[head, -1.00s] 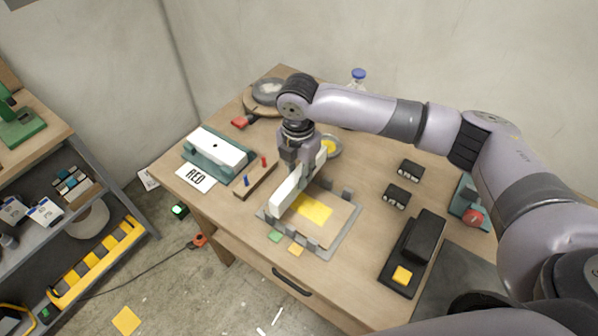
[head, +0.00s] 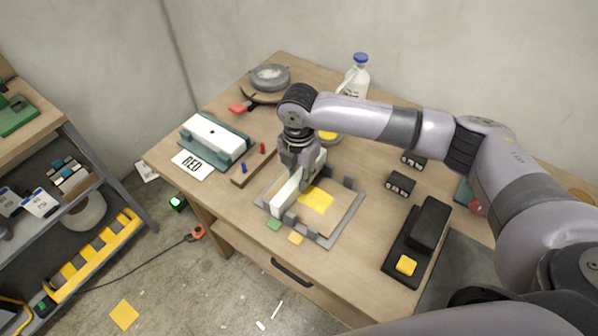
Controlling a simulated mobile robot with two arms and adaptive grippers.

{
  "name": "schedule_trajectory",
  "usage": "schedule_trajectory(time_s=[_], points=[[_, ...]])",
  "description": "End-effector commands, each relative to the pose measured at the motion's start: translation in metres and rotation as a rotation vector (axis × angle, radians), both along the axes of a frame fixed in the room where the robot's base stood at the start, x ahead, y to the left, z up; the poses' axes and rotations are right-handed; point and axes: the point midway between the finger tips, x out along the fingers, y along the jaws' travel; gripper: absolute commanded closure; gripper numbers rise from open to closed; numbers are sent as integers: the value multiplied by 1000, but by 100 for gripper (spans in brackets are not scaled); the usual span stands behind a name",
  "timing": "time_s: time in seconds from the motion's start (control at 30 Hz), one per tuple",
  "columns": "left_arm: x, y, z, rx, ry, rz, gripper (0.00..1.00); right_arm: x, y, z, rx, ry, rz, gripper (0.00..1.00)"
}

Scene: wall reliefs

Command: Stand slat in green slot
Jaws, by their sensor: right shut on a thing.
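My right gripper (head: 303,172) is shut on a long white slat (head: 284,198), which stands on its long edge. The slat is along the left side of a grey frame (head: 327,241) on the table, close behind the green tag (head: 273,225). The gripper hides the slat's far part. I cannot tell whether the slat's lower edge is seated in a slot. An orange-yellow tag (head: 295,238) lies right of the green one. A yellow patch (head: 317,200) shows inside the frame. My left gripper is out of view.
A wooden strip with pegs (head: 252,168) is left of the frame. Dark blocks (head: 400,183) and a black device (head: 420,238) are at right. A bottle (head: 358,78) stands behind.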

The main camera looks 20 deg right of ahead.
Motion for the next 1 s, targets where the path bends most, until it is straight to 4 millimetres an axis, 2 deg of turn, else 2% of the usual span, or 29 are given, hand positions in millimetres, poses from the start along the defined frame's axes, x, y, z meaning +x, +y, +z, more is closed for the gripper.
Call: schedule_trajectory(time_s=[0.93,0.97,1.0], points=[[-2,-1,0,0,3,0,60,0,1,-7,2,0,1,100],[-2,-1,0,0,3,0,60,0,1,-7,2,0,1,76],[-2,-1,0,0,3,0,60,0,1,-7,1,0,1,74]])
